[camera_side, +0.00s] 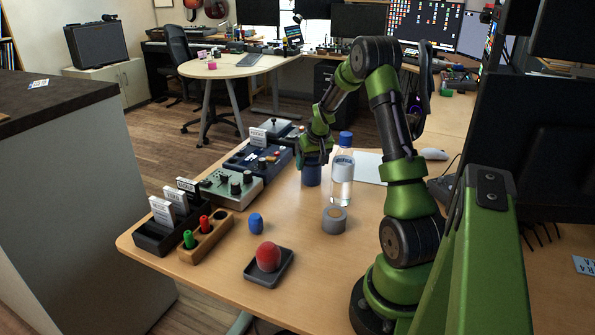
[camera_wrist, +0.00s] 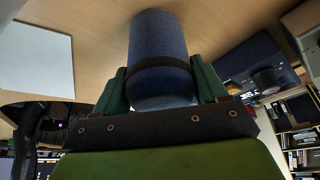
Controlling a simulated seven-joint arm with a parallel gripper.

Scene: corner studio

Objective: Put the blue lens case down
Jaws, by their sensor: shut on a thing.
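The blue lens case (camera_side: 311,176) is a dark blue upright cylinder in the side view, close above or on the wooden table; I cannot tell whether its base touches. My gripper (camera_side: 314,156) is over it and shut on it, hiding its upper part. In the wrist view the case (camera_wrist: 160,42) fills the space between the two green fingers of my gripper (camera_wrist: 160,82), with a dark band around it.
A clear bottle (camera_side: 342,183) with a blue cap stands just right of the case. Left are audio boxes (camera_side: 232,187). In front are a grey round container (camera_side: 334,220), a small blue object (camera_side: 256,223) and a red ball (camera_side: 268,257) on a black tray (camera_side: 276,278). Bare table lies between.

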